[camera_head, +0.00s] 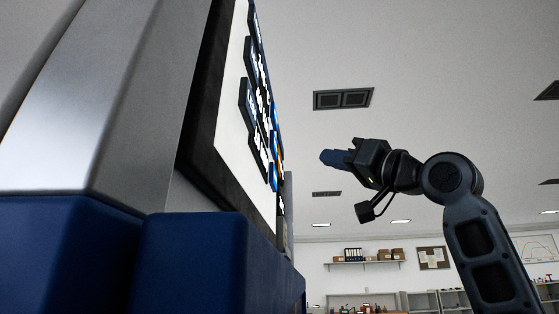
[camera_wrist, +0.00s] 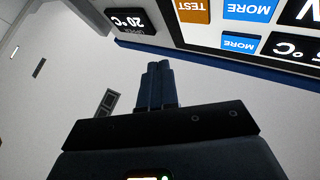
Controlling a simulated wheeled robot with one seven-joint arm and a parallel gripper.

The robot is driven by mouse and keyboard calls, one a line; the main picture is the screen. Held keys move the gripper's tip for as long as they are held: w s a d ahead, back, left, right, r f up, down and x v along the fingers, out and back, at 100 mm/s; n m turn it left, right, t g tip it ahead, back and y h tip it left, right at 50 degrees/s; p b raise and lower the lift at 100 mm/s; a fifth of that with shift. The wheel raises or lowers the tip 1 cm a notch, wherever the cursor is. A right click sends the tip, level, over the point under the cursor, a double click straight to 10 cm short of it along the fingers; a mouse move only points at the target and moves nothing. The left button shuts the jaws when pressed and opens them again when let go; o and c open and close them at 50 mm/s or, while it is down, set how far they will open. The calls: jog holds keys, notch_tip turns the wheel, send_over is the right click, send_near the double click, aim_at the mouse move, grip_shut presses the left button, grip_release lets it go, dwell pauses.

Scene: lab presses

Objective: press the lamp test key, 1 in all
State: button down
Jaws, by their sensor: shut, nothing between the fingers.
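The lamp test key (camera_wrist: 192,9) is an orange key marked TEST, upside down at the top edge of the wrist view and partly cut off there. In the head view the white panel (camera_head: 233,112) is seen almost edge-on, and its keys are too foreshortened to read. My gripper (camera_head: 327,157) points left at the panel, with a clear gap between fingertips and panel. In the wrist view my gripper (camera_wrist: 157,66) is shut and empty, its tips below the orange key in the picture and apart from it.
Blue MORE keys (camera_wrist: 239,43) and dark temperature displays (camera_wrist: 130,21) flank the orange key. The grey machine body (camera_head: 125,90) with blue lower parts (camera_head: 190,262) fills the head view's left. A shelf with boxes (camera_head: 365,261) is far behind. The space around my arm looks free.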

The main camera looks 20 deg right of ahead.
jog(key=w+a, duration=0.2)
jog(key=a, duration=0.3)
jog(key=shift+w+a+p, duration=0.2)
jog(key=shift+a+p, duration=0.1)
jog(key=shift+a, duration=0.05)
dwell(1.8)
jog(key=shift+w+a, duration=0.15)
jog(key=shift+a, duration=0.3)
jog(key=shift+w+a, duration=0.15)
jog(key=shift+a, duration=0.2)
dwell(0.7)
jog(key=shift+d, duration=0.15)
jog(key=shift+s+d, duration=0.3)
jog(key=shift+d, duration=0.3)
jog(key=shift+d, duration=0.1)
jog(key=shift+s+d, duration=0.3)
jog(key=shift+d, duration=0.45)
jog(key=shift+s+d, duration=0.35)
jog(key=shift+d, duration=0.35)
jog(key=shift+s+d, duration=0.3)
jog(key=shift+d, duration=0.45)
